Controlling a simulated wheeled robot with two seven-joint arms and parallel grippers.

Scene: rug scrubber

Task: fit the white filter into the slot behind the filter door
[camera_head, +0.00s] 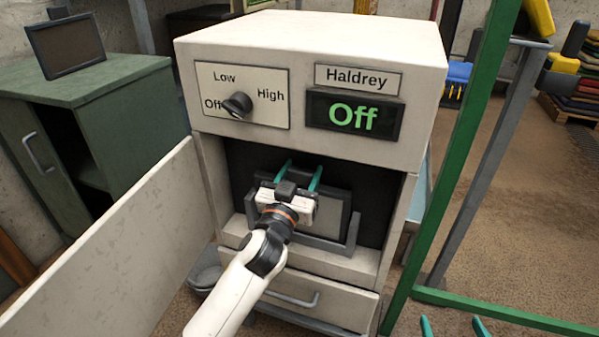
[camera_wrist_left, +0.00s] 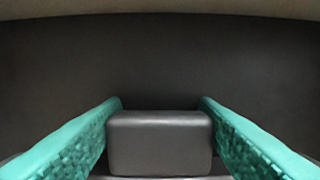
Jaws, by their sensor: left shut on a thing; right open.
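The filter (camera_head: 329,216), a pale panel in a dark frame, stands upright in the open compartment. Its lower part is at the grey U-shaped slot bracket (camera_head: 325,244); I cannot tell whether it is fully seated. My left gripper (camera_head: 301,173) is in front of it, covering part of its face. In the left wrist view its teal fingers are shut on a grey block (camera_wrist_left: 160,143), apparently the filter's grip. The filter door (camera_head: 120,245) stands wide open to the left. My right gripper (camera_head: 453,327) is open and empty at the bottom edge, only its fingertips showing.
The machine's display (camera_head: 352,116) reads Off and its knob (camera_head: 237,105) points left-down. A dark framed panel (camera_head: 67,47) stands on the green cabinet (camera_head: 110,85). A drawer (camera_head: 315,299) is shut below the compartment. A green frame post (camera_head: 455,165) rises on the right.

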